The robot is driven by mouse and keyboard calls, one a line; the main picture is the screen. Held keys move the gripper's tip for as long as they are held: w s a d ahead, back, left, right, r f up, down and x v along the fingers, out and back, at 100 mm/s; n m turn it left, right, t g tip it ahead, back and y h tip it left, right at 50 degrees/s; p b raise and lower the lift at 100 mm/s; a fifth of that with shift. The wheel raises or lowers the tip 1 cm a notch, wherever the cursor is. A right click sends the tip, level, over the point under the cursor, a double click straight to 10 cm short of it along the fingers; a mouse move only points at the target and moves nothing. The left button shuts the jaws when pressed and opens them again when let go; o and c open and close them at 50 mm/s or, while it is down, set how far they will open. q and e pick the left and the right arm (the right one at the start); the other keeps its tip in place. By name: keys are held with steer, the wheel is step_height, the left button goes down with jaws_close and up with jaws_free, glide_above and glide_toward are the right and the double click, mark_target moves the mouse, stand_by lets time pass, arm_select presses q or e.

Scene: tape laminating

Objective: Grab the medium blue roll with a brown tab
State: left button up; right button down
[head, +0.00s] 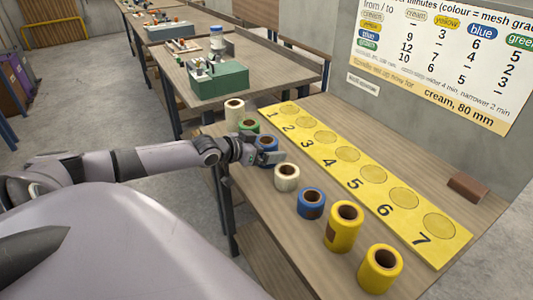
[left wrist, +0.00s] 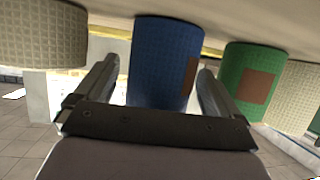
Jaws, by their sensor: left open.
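The blue roll with a brown tab (left wrist: 160,65) stands in the left wrist view between the two fingers of my left gripper (left wrist: 163,82); the tab is on its right side there. My left gripper is open, with one finger on each side of the roll; I cannot tell whether they touch it. In the head view the left gripper (head: 264,155) is at this blue roll (head: 268,141), partly hiding it. Another blue roll (head: 311,203) stands nearer on the table. My right gripper is not in view.
A green roll with a brown tab (left wrist: 252,80) and a cream roll (left wrist: 42,35) flank the blue one closely. Two yellow rolls (head: 343,227) stand nearer. A yellow numbered strip (head: 335,170) lies behind the row on the wooden table (head: 262,207).

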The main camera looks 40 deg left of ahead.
arm_select(q)
steer(key=shift+w, duration=0.1)
steer(key=c, duration=1.1)
steer(key=shift+r, duration=0.1)
